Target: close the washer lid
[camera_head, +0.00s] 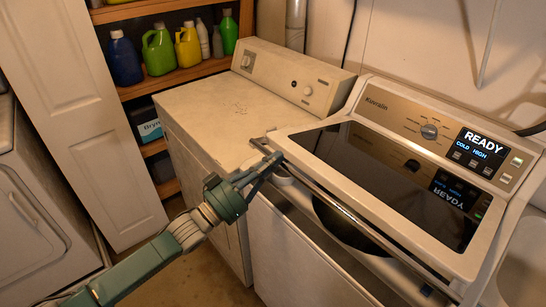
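The washer (310,257) is the white machine at the right, with a lit READY panel. Its lid (385,180) has a dark glass top and a pale frame. The lid stands a little raised at the front, with the dark drum opening (347,224) showing beneath it. A metal bar (360,222) runs along the lid's front edge. My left gripper (272,160) is at the left end of this bar, close to the lid's front left corner. Whether it touches is unclear, and its finger gap cannot be made out. My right gripper is not in view.
An older white machine (215,112) stands left of the washer. Shelves with coloured bottles (158,50) and a white panel door (85,120) are behind at the left. Another white appliance (35,215) is at far left. Floor shows between them.

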